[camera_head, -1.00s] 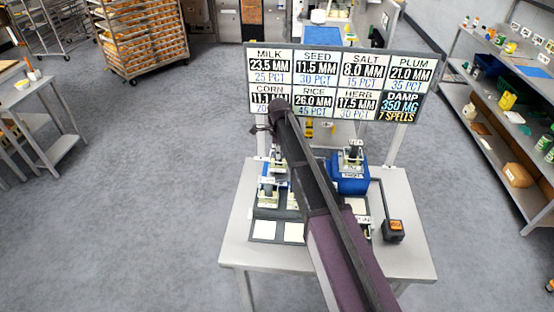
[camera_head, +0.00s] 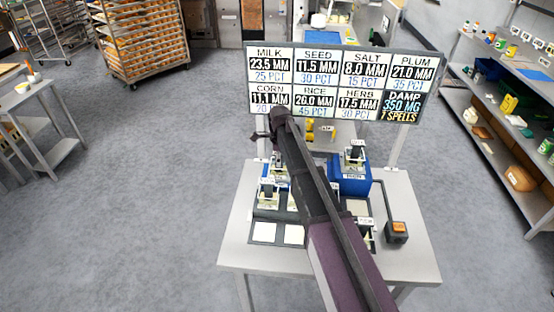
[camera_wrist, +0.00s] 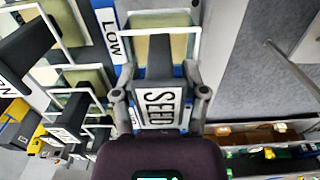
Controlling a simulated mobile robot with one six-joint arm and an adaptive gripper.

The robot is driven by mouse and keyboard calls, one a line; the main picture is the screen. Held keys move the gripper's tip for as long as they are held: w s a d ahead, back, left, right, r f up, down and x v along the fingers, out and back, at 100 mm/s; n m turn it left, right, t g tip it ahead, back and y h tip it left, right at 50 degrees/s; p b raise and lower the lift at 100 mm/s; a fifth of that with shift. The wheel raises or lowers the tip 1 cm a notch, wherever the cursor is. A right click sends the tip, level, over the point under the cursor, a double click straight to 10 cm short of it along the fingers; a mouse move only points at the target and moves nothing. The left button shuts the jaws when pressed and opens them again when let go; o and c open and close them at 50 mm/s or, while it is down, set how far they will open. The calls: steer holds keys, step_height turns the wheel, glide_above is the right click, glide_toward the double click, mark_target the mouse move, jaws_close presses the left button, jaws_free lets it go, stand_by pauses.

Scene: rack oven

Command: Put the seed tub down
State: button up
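In the wrist view, the seed tub's white SEED label (camera_wrist: 160,108) and dark upright handle (camera_wrist: 158,58) are between the two grey fingers of my gripper (camera_wrist: 160,85). The tub's cream base and pale frame (camera_wrist: 197,45) show beyond the handle. A blue part with a white LOW plate (camera_wrist: 112,36) lies close beside the tub. The tub's underside is hidden, so its contact below cannot be told.
Other handled tubs (camera_wrist: 88,75) stand close on the left in the wrist view. The pale table (camera_head: 245,250) carries a dark tray with cream squares (camera_head: 262,232), a blue block (camera_head: 350,180) and an orange-button box (camera_head: 397,232). A sign board (camera_head: 335,85) stands behind. Shelves are at right.

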steer(key=shift+r, duration=0.1)
stand_by(0.4)
step_height(320, 180, up, 12)
steer(key=p, duration=1.2)
stand_by(0.8)
steer(key=shift+s+d, duration=0.1)
steer(key=shift+d, duration=0.1)
steer(key=s+d+n, duration=1.8)
steer(key=s+d, duration=0.3)
steer(key=s, duration=0.4)
steer(key=shift+s+d, duration=0.35)
steer(key=shift+d, duration=0.05)
